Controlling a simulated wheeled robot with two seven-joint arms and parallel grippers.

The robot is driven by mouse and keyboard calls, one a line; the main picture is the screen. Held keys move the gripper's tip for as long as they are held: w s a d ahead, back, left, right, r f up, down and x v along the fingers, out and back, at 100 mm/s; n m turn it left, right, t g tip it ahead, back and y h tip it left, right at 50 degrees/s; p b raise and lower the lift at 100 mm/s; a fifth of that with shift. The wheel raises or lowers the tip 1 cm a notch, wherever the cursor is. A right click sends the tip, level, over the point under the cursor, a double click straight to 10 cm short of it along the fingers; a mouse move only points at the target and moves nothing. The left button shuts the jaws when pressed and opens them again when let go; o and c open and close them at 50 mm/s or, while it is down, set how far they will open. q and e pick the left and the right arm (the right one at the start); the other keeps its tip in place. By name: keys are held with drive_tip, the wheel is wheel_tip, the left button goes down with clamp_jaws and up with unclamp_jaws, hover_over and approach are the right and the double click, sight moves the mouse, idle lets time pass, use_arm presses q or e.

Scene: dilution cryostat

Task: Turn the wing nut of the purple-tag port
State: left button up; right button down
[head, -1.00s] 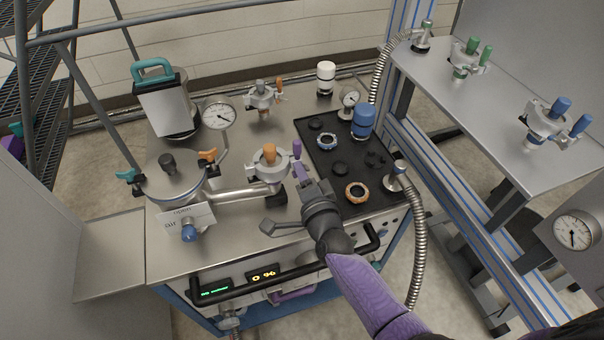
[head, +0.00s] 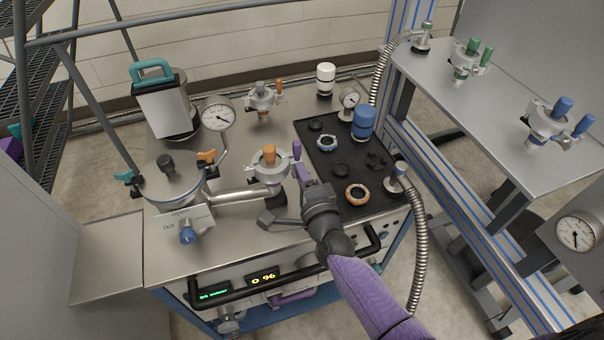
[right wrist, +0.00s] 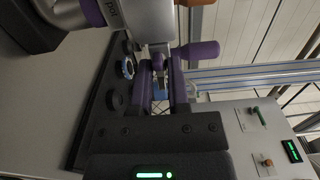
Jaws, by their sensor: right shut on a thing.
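The purple-tag port is a metal clamp (head: 268,164) with an orange knob on the near middle of the cabinet top, at the end of a steel pipe. Its purple wing nut (head: 297,150) stands upright on the clamp's right side. My right gripper (head: 303,172) reaches in from the lower right and is shut on the wing nut. In the right wrist view the purple fingers (right wrist: 165,82) close on the nut's stem, and the purple wing (right wrist: 202,51) sticks out beyond them. The fingers partly hide the grip. My left gripper is not in view.
A black tray (head: 330,185) with rings and a blue cylinder (head: 363,122) lies right of the clamp. Another clamp (head: 262,98) with an orange wing stands behind. A pressure gauge (head: 218,114) and a round vessel (head: 172,183) are left. A black rail (head: 290,276) crosses the front.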

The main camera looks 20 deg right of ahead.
drive_tip(key=c, duration=0.7)
unclamp_jaws()
drive_tip(key=shift+c, duration=0.2)
drive_tip(key=s+p, duration=0.2)
drive_tip(key=s, duration=0.8)
drive_tip(key=shift+d, duration=0.15)
